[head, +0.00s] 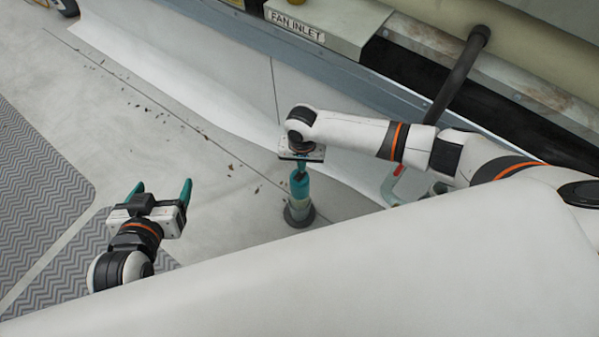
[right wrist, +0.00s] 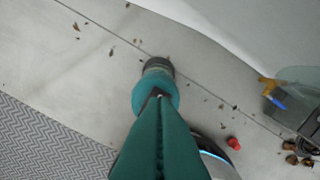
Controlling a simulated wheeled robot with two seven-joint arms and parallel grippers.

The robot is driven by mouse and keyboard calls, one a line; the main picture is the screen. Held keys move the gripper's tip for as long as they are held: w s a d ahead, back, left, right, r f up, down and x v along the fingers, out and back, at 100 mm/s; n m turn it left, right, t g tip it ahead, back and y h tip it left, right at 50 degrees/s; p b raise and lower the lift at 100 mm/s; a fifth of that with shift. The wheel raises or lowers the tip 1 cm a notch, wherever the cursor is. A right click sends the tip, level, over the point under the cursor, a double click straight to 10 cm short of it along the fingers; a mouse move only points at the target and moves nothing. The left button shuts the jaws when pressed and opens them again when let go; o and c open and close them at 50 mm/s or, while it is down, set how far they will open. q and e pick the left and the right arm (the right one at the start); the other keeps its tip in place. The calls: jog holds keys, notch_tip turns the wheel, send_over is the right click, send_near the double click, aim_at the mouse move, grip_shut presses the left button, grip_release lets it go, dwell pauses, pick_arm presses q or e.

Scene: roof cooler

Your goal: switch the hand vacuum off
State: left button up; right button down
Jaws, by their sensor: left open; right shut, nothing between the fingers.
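The hand vacuum (head: 298,203), teal and grey with a dark round foot, stands on the pale floor below my right arm in the head view. My right gripper (head: 301,169) points down at its teal top, shut with nothing held. In the right wrist view the shut teal fingers cover much of the vacuum (right wrist: 159,69); its dark grey end and some teal show beyond the tips. I cannot tell whether the tips touch it, and no switch can be made out. My left gripper (head: 161,191) is open and empty at the left, well away from the vacuum.
A round grey thing with a blue lit edge (right wrist: 218,160) shows partly behind the fingers. A red cap (right wrist: 233,143) and a clear box (right wrist: 292,92) lie to its right. Leaf debris dots the floor. The fan inlet housing (head: 330,25) stands behind; a large white panel crosses the front.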

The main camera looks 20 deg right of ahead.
jog(key=shift+r+p, duration=0.65)
jog(key=shift+p, duration=0.1)
jog(key=shift+r+p, duration=0.3)
jog(key=shift+p, duration=0.1)
jog(key=shift+r+p, duration=0.25)
jog(key=shift+p, duration=0.05)
jog(key=shift+r, duration=0.15)
jog(key=shift+r+p, duration=0.55)
jog(key=shift+p, duration=0.3)
jog(key=shift+r+p, duration=0.3)
jog(key=shift+p, duration=0.1)
pick_arm(q)
jog(key=s+a+f+g+y, duration=0.2)
jog(key=s+a+f+g, duration=0.1)
jog(key=s+f+g, duration=0.4)
jog(key=s+g, duration=0.1)
jog(key=s, duration=0.2)
jog(key=shift+a, duration=0.4)
pick_arm(e)
jog(key=shift+r, duration=0.15)
